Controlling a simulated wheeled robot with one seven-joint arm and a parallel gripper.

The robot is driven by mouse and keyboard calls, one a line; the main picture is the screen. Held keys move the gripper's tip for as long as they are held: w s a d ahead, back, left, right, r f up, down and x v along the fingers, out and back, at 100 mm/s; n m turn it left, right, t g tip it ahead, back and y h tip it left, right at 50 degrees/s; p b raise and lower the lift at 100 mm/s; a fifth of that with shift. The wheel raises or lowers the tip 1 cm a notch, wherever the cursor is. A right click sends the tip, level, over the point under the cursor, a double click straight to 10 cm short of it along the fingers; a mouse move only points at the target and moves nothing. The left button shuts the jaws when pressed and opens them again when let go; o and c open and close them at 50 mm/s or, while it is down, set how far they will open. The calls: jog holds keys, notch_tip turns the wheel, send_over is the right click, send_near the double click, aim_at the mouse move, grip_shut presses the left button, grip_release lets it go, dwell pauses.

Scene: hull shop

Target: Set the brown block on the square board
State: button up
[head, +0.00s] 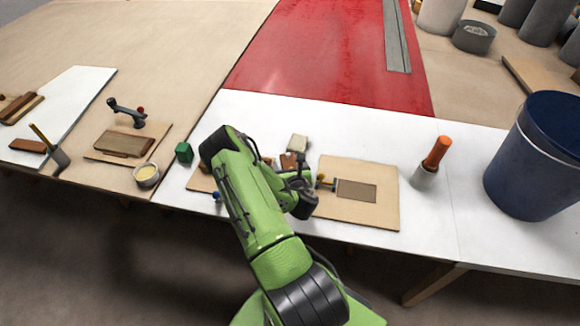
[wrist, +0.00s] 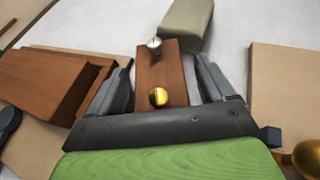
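A brown block (wrist: 165,72) lies between my gripper's two fingers in the wrist view. A gold ball and a small silver knob show over it. My gripper (wrist: 164,80) is open, with a narrow gap at each side of the block. In the head view the brown block (head: 288,160) shows beyond my arm; my fingertips are hidden there. A tan square board (head: 378,212) lies to its right, with a darker brown rectangle (head: 356,191) and a yellow-ended piece (head: 325,181) on it. The board's edge shows at right in the wrist view (wrist: 280,85).
A pale grey block (wrist: 186,22) stands just beyond the brown block. Reddish wooden pieces (wrist: 52,82) lie on another board to the left. A green block (head: 183,152) stands further left. An orange-handled tool (head: 436,153) and a blue bucket (head: 535,150) stand right of the square board.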

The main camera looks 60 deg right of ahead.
jog(key=shift+r+p, duration=0.25)
jog(key=shift+p, duration=0.1)
jog(key=b+v, duration=0.2)
jog(key=v, duration=0.3)
jog(key=shift+s+a+f+b, duration=0.2)
jog(key=shift+s+b, duration=0.1)
jog(key=shift+b, duration=0.1)
jog(key=p+v, duration=0.2)
jog(key=p, duration=0.1)
jog(key=p+v, duration=0.3)
jog(key=shift+d+r, duration=0.15)
jog(key=shift+r, duration=0.05)
jog(key=shift+s+r+p, duration=0.1)
jog(key=shift+s+p, duration=0.15)
jog(key=shift+p, duration=0.25)
jog(key=shift+s+a+r+p, duration=0.15)
jog(key=shift+a+r+p, duration=0.05)
jog(key=shift+a+p, duration=0.3)
jog(key=shift+a, duration=0.15)
